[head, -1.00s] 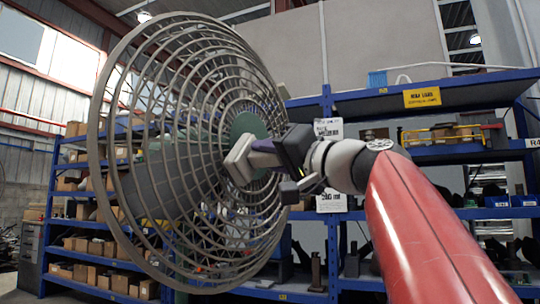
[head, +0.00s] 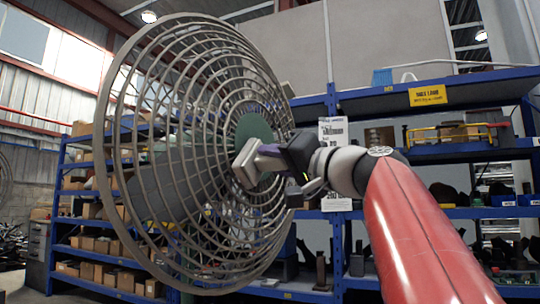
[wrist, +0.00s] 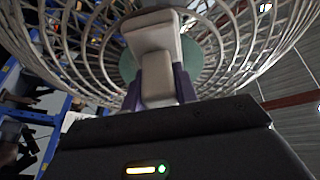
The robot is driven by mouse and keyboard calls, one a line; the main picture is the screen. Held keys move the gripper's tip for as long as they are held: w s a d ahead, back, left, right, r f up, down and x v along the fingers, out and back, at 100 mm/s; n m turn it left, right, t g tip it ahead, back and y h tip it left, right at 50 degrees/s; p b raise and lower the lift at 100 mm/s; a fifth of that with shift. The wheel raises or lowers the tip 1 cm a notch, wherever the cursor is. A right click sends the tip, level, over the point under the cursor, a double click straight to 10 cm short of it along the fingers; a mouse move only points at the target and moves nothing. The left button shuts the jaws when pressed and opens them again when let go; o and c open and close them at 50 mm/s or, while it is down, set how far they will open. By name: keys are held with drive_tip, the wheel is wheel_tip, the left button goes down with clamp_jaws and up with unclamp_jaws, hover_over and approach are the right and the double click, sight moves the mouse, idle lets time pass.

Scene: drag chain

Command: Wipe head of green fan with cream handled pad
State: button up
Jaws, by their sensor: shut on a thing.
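The fan head (head: 165,190) is a large round wire cage with a green hub (head: 252,128), filling the left and middle of the head view. The cage also shows in the wrist view (wrist: 75,55). My gripper (head: 270,150) is shut on the cream handled pad (head: 248,163), in front of the hub side of the cage. In the wrist view, the pad (wrist: 153,35) stands up between the purple fingers, with its broad end toward the cage. I cannot tell whether the pad touches the wires.
Blue shelving (head: 435,90) with boxes and parts stands behind my arm on the right. More blue shelves with cardboard boxes (head: 100,272) stand behind the fan on the left. A yellow sign (head: 428,96) hangs on the upper right shelf.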

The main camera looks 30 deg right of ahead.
drive_tip(key=shift+w+d+p, duration=0.2)
drive_tip(key=shift+d, duration=0.3)
drive_tip(key=shift+w+d+p, duration=0.15)
drive_tip(key=shift+w+d, duration=0.05)
drive_tip(key=shift+d, duration=0.25)
drive_tip(key=shift+w+d+p, duration=0.2)
drive_tip(key=shift+w+d, duration=0.35)
drive_tip(key=shift+d, duration=0.3)
drive_tip(key=shift+w+d+p, duration=0.2)
drive_tip(key=shift+w+d, duration=0.3)
drive_tip(key=shift+d, duration=0.3)
drive_tip(key=shift+a, duration=0.1)
drive_tip(key=shift+s+a+b, duration=0.55)
drive_tip(key=shift+s+a, duration=0.05)
drive_tip(key=shift+a, duration=0.55)
drive_tip(key=shift+s+a+b, duration=0.6)
drive_tip(key=shift+a, duration=0.6)
drive_tip(key=shift+s+a+b, duration=0.55)
drive_tip(key=shift+s+a, duration=0.05)
drive_tip(key=shift+a, duration=0.55)
drive_tip(key=shift+s, duration=0.1)
drive_tip(key=shift+s+d, duration=0.45)
drive_tip(key=shift+s, duration=0.4)
drive_tip(key=shift+s+d, duration=0.5)
drive_tip(key=shift+s, duration=0.35)
drive_tip(key=shift+s+d, duration=0.45)
drive_tip(key=shift+s, duration=0.4)
